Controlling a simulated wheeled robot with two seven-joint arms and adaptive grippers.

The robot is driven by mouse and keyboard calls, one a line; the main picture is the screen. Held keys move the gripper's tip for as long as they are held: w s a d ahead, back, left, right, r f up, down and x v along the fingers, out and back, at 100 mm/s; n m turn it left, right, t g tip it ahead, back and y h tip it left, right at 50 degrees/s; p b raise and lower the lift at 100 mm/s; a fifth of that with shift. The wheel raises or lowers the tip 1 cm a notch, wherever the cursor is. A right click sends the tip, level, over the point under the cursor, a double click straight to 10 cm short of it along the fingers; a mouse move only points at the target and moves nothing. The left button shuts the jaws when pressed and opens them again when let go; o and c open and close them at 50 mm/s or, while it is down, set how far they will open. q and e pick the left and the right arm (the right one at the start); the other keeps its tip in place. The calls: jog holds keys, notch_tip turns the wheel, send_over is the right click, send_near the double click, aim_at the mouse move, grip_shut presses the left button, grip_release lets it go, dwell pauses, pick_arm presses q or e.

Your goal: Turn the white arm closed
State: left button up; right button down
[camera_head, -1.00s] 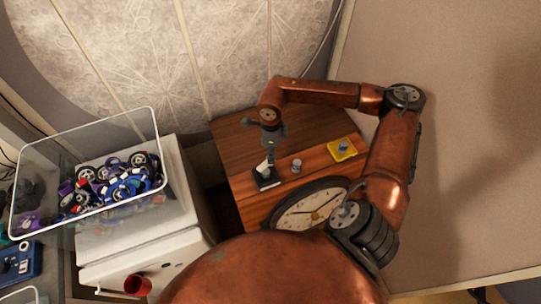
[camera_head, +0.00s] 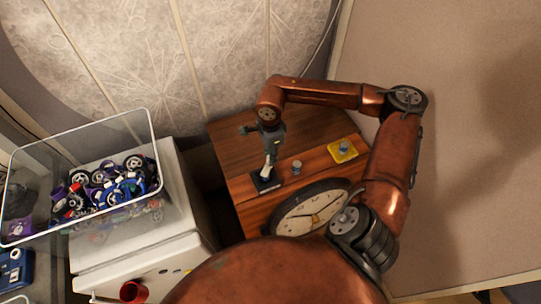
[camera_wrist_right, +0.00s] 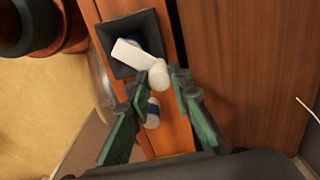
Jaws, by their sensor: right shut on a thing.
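The white arm (camera_wrist_right: 135,52) sits on a dark square base (camera_wrist_right: 121,28) in the right wrist view. Its rounded end lies between the fingertips of my right gripper (camera_wrist_right: 164,78), which is shut on it. In the head view the white arm (camera_head: 268,164) is a small pale piece under my right gripper (camera_head: 269,154), on the dark base (camera_head: 266,184) on the wooden cabinet top. Much of the arm is covered by the gripper there. My left gripper is not in view.
A small blue-and-white cylinder (camera_head: 297,167) stands right of the base. A yellow square (camera_head: 342,150) with another small piece lies farther right. A round clock (camera_head: 310,212) is in front. A clear bin (camera_head: 80,170) of wheels stands left on a white cabinet (camera_head: 150,235).

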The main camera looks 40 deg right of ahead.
jog(key=c, duration=1.7)
grip_release()
jog(key=shift+c, duration=0.2)
jog(key=shift+r, duration=0.1)
notch_tip(320, 180, up, 12)
